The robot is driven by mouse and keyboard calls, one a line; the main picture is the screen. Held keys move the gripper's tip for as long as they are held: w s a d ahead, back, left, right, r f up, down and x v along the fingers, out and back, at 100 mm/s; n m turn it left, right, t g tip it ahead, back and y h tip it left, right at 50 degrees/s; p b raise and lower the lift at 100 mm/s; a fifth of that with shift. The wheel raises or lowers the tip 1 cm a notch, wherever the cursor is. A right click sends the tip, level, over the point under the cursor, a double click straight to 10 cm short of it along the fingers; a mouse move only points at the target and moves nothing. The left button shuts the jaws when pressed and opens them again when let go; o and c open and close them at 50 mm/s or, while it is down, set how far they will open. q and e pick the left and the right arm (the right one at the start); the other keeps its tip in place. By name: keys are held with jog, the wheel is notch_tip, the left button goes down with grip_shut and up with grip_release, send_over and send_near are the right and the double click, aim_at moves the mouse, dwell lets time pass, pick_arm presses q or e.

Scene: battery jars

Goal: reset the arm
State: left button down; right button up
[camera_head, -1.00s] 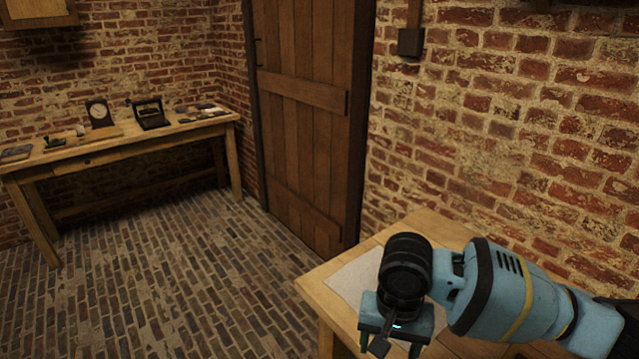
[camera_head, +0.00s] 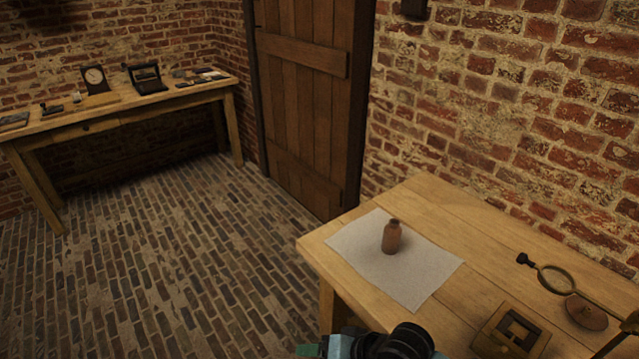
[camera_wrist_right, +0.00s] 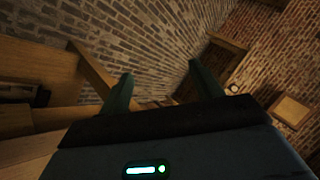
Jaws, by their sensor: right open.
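My right arm (camera_head: 385,343) shows only as a blue and black part at the bottom edge of the head view; its fingers are not clearly seen there. In the right wrist view my right gripper (camera_wrist_right: 165,88) has its two green fingers spread apart with nothing between them. It faces the brick room, with floor and wall beyond. A small brown jar (camera_head: 391,237) stands upright on a pale sheet (camera_head: 415,275) on the near table, apart from the gripper. My left gripper is not in view.
The near wooden table (camera_head: 440,205) also bears a magnifier on a stand (camera_head: 586,312) and a wooden frame-like block (camera_head: 512,330). A far table (camera_head: 110,112) holds a clock (camera_head: 95,79) and an open box (camera_head: 146,78). A wooden door (camera_head: 305,100) stands between; the brick floor is clear.

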jog(key=s+d+f+n+t+h, duration=0.1)
jog(key=s+d+f+t+h, duration=0.1)
jog(key=s+d+f, duration=0.5)
jog(key=s+d+f+n+t+h, duration=0.1)
jog(key=s+d+f+t+h, duration=0.2)
jog(key=s+d+f, duration=0.3)
jog(key=s+d+h, duration=0.1)
jog(key=s+d, duration=0.3)
jog(key=d, duration=0.2)
jog(key=shift+s+d+f, duration=0.2)
jog(key=shift+d+f, duration=0.15)
jog(key=shift+d, duration=0.05)
